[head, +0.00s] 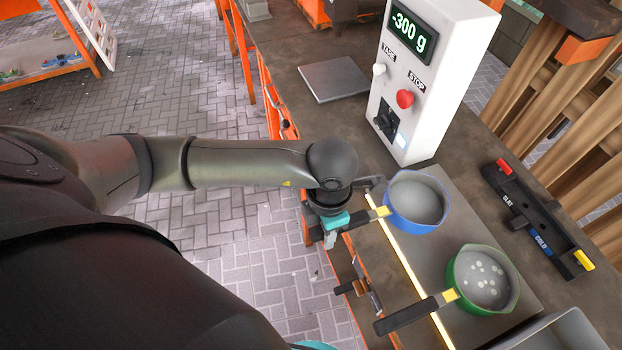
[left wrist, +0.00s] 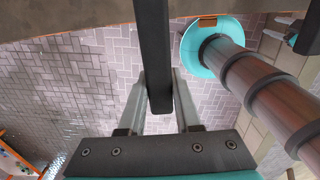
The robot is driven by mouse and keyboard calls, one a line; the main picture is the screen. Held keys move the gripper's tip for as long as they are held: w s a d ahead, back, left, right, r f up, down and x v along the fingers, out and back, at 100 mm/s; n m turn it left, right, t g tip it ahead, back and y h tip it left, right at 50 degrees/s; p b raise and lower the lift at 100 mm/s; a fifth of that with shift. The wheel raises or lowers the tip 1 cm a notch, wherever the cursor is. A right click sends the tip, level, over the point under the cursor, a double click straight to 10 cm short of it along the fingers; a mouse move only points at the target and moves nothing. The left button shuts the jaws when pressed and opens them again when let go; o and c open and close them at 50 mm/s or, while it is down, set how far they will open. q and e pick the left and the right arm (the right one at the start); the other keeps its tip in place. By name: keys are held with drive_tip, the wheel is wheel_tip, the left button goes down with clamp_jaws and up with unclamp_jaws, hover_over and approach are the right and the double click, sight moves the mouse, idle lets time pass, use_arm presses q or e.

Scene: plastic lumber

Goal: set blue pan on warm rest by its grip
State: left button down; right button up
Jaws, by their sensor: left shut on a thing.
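The blue pan (head: 416,205) has a grey inside, a yellow collar and a dark grip pointing left. It is over the left part of a grey slab (head: 459,216) with a glowing yellow front edge. I cannot tell whether it touches the slab. My left gripper (head: 332,236) is shut on the pan's grip, beyond the slab's edge. In the left wrist view the dark grip (left wrist: 153,50) runs between the fingers (left wrist: 160,85); the pan's bowl is out of that view. No label marks a warm rest. My right gripper is not in view.
A green pan (head: 482,280) with pale round pieces stands close by on the slab. A white control box (head: 428,75) reading -300 g stands behind. A bare grey plate (head: 334,79) lies at the back left. A black bar (head: 535,222) with red and yellow ends lies right.

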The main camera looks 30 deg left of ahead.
use_arm(q)
drive_tip(key=w+d, duration=0.1)
drive_tip(key=w+d+b, duration=0.1)
drive_tip(key=w, duration=0.1)
drive_tip(key=shift+w+d+f, duration=0.2)
drive_tip(key=shift+w+d, duration=0.1)
drive_tip(key=shift+d, duration=0.1)
drive_tip(key=shift+w+d+f+b, duration=0.2)
drive_tip(key=shift+w+f+b, duration=0.1)
drive_tip(key=shift+f+b, duration=0.9)
drive_tip(key=shift+b, duration=0.05)
drive_tip(key=shift+s, duration=0.1)
drive_tip(key=c, duration=0.5)
unclamp_jaws()
drive_tip(key=shift+a, duration=0.1)
wheel_tip(320, 180, up, 15)
drive_tip(key=shift+r+p, duration=0.1)
drive_tip(key=shift+p, duration=0.65)
